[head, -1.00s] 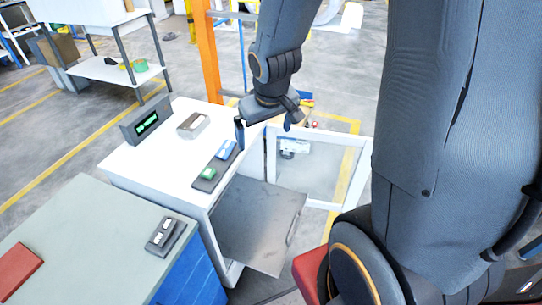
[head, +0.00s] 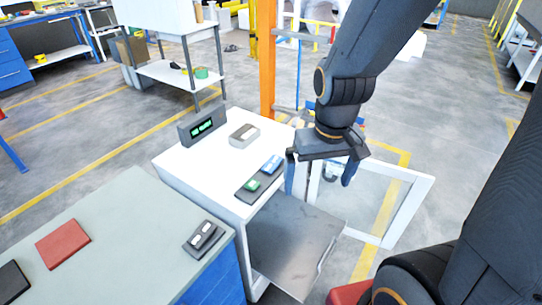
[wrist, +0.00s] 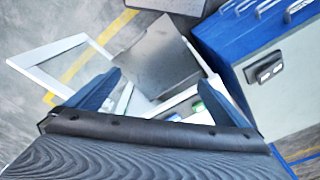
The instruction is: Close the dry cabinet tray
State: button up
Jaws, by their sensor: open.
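The dry cabinet (head: 215,160) is a white box with a digital display on top. Its dark grey tray (head: 293,240) is pulled out of the front, and its glass door (head: 375,205) stands swung open to the right. The tray also shows in the wrist view (wrist: 158,58), with the open door (wrist: 62,62) left of it. My gripper (head: 320,168) is open and empty, above the cabinet's front edge near the door hinge side. In the wrist view its two fingers (wrist: 160,92) are spread wide, with the tray beyond them. The tray's inner end is hidden under the cabinet top.
A workbench (head: 130,215) with blue drawers stands to the left, with a small dark device (head: 204,237) and a red pad (head: 63,243) on it. Green and blue items lie on a dark strip (head: 259,178) on the cabinet top. An orange post (head: 266,60) stands behind.

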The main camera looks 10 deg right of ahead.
aim_at(290, 241)
jog(key=z, duration=1.4)
jog(key=k, duration=0.7)
jog(key=u, duration=1.05)
